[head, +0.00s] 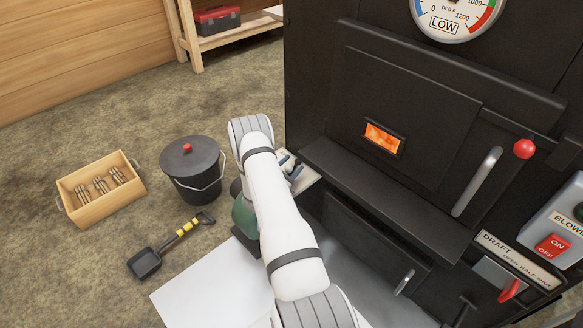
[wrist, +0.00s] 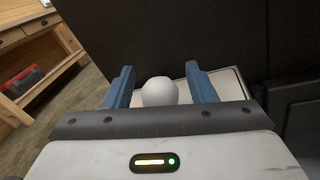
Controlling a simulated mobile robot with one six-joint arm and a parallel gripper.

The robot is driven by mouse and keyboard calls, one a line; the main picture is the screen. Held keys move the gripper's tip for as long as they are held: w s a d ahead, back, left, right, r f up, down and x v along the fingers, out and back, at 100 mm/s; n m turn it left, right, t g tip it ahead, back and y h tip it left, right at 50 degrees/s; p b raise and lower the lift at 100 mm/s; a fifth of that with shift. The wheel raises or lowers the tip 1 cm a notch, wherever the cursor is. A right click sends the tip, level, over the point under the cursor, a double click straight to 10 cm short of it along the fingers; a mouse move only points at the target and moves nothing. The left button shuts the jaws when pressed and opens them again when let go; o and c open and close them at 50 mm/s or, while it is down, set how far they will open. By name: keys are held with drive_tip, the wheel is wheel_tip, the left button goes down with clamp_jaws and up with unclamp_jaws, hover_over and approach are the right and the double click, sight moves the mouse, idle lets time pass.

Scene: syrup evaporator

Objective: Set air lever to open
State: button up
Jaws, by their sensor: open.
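In the wrist view a round white knob (wrist: 159,92) sits between the two blue jaws of my gripper (wrist: 159,74). The jaws are open, with a narrow gap showing on each side of the knob. A pale plate (wrist: 228,84) lies behind the knob, against the black side of the evaporator. In the head view my gripper (head: 290,165) is at the evaporator's left side, over the pale plate (head: 309,178). My arm hides the knob there. No air label or lever marking is readable near the knob, so its setting cannot be told.
The black evaporator (head: 400,95) fills the right side. A red-handled draft lever (head: 511,290) and a blower box (head: 560,235) are at its right.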

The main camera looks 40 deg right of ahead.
drive_tip(key=shift+c, duration=0.5)
clamp_jaws()
